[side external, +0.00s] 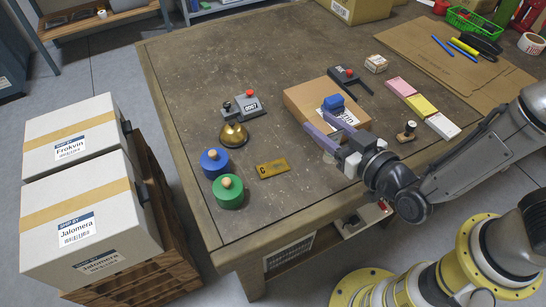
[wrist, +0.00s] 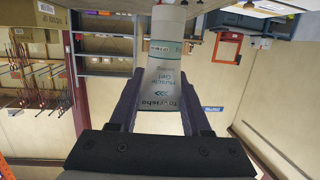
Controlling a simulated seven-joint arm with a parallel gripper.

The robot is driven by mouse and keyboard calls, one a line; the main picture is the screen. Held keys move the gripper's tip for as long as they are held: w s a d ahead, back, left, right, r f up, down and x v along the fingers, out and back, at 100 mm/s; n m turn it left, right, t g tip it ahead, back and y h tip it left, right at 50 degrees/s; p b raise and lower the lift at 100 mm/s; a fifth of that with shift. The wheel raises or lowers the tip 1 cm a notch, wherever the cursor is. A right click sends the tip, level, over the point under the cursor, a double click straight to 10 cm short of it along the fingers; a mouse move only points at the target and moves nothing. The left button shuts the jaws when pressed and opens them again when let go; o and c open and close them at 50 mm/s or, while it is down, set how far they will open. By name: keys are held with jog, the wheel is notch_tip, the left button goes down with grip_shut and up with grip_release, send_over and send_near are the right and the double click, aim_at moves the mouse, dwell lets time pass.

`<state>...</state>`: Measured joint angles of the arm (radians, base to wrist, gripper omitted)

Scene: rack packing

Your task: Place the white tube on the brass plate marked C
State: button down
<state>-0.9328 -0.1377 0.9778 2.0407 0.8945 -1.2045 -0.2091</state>
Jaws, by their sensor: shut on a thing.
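The white tube (wrist: 163,75), with teal lettering reading Tavisho Muscle Gel, is between the two purple-grey fingers of my gripper (wrist: 160,92) in the wrist view. My gripper is shut on it. In the side external view my gripper (side external: 318,120) reaches leftward in front of a cardboard box, and the tube is hard to make out there. The brass plate (side external: 272,168), marked C, lies flat on the table to the left of and nearer than my gripper. Nothing rests on the plate.
A green-based knob (side external: 228,193), a blue one (side external: 215,162) and a brass bell (side external: 233,134) stand left of the plate. A cardboard box (side external: 300,103) with a blue item (side external: 333,103) lies behind my gripper. A wooden-handled stamp (side external: 407,130) stands to the right. Table is bare around the plate's right side.

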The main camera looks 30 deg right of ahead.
jog(key=shift+w+a+f, duration=1.15)
jog(key=shift+w+f, duration=0.75)
jog(key=shift+f, duration=0.25)
jog(key=shift+w+a+f, duration=1.15)
jog(key=shift+w+f, duration=0.8)
jog(key=shift+f, duration=0.2)
jog(key=shift+w+a+f, duration=1.15)
jog(key=shift+w+f, duration=0.75)
jog(key=shift+f, duration=0.25)
jog(key=shift+f, duration=0.15)
jog(key=shift+c, duration=1.8)
grip_release()
